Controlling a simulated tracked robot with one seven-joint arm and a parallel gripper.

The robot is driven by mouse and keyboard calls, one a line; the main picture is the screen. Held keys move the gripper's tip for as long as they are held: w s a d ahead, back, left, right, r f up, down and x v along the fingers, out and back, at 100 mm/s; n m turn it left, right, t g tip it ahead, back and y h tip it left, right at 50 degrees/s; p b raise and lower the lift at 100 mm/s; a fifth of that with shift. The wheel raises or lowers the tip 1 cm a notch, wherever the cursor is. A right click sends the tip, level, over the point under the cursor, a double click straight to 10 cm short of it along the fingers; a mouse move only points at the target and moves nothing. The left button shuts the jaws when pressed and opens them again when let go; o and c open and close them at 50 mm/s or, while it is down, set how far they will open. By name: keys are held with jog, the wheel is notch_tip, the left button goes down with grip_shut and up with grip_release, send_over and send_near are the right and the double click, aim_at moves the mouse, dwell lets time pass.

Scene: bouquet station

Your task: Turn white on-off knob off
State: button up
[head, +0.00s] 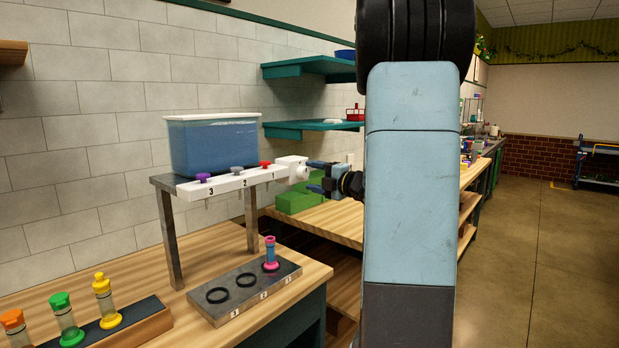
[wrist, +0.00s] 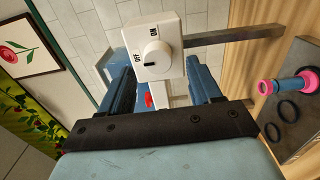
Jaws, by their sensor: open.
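The white on-off knob (head: 302,172) sits on the end of the white valve bar at the front of the metal stand. In the wrist view the knob (wrist: 157,52) is round, on a white box marked ON and OFF. A small dark mark shows on its lower-left face; I cannot tell exactly which label it points to. My gripper (head: 314,176) is open and faces the knob from the right. In the wrist view its two blue fingers flank the white box, with the knob between them; contact is not clear.
A blue water tank (head: 213,147) stands on the metal stand (head: 169,240). Purple, grey and red knobs line the bar. Below is a metal tray (head: 225,318) with a pink-and-blue vial (head: 270,254). Capped vials stand at lower left. A green block (head: 300,203) lies behind my gripper.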

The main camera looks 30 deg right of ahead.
jog(key=v, duration=1.1)
jog(key=shift+s, duration=0.25)
jog(key=a+r+m+g+h, duration=0.2)
jog(key=a+r+m+h, duration=0.3)
jog(key=m+h, duration=0.65)
jog(key=s+a+f+m+g+y, duration=0.2)
jog(key=s+a+f+m+g, duration=0.2)
jog(key=s+a, duration=0.6)
jog(key=s+a+f+m+g+y, duration=0.3)
jog(key=s+a+f+m+g, duration=0.1)
jog(key=s+a, duration=0.6)
jog(key=s+m+g, duration=0.1)
jog(key=m, duration=0.1)
jog(key=shift+f+m, duration=0.35)
